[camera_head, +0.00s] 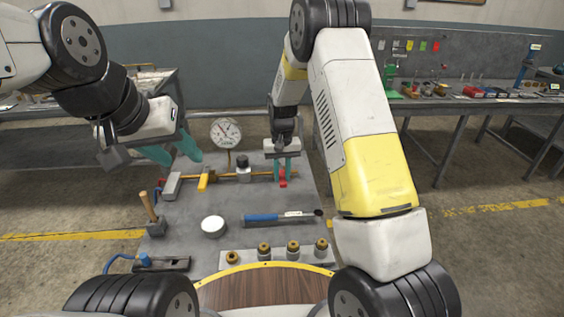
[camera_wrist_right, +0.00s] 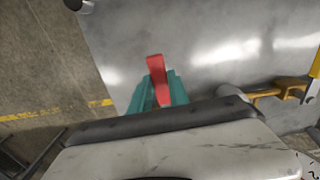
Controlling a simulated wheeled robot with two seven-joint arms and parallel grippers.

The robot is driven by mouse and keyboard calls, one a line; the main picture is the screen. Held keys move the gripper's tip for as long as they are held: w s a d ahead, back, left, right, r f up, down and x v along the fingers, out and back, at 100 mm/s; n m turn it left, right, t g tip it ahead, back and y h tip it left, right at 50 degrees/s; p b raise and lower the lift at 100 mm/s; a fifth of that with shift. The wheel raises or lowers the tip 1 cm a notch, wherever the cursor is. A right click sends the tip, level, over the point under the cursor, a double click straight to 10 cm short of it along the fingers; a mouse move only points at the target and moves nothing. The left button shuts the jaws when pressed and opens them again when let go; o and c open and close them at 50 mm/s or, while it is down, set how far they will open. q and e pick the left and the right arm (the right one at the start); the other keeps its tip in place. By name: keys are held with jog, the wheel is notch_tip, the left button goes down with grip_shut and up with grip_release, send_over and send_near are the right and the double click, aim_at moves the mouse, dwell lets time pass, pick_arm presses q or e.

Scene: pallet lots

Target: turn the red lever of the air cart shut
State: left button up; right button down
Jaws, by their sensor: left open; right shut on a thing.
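The air cart (camera_head: 190,215) is a grey metal top with a brass pipe (camera_head: 225,177) along its back part. The red lever (camera_head: 282,182) is at the right end of the pipe. My right gripper (camera_head: 282,172) is shut on it from above, with teal fingers on both sides. In the right wrist view the red lever (camera_wrist_right: 156,75) sticks out between the teal fingers. The fingers hide part of the lever and its valve. My left gripper (camera_head: 180,150) is open and empty, in the air above the cart's left back side.
A round gauge (camera_head: 226,132) stands behind the pipe, and a yellow lever (camera_head: 203,182) sits left of centre. A white puck (camera_head: 213,226), a blue-handled tool (camera_head: 262,217), a wooden-handled mallet (camera_head: 150,208) and a row of brass fittings (camera_head: 265,251) are nearer. A workbench (camera_head: 465,102) stands at right.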

aim_at(280, 177)
jog(key=shift+w+a+m, duration=0.1)
jog(key=shift+a+m, duration=0.15)
jog(key=shift+m, duration=0.05)
jog(key=shift+a, duration=0.1)
jog(key=c, duration=1.2)
grip_release()
jog(key=shift+c, duration=0.2)
jog(key=shift+r, duration=3.95)
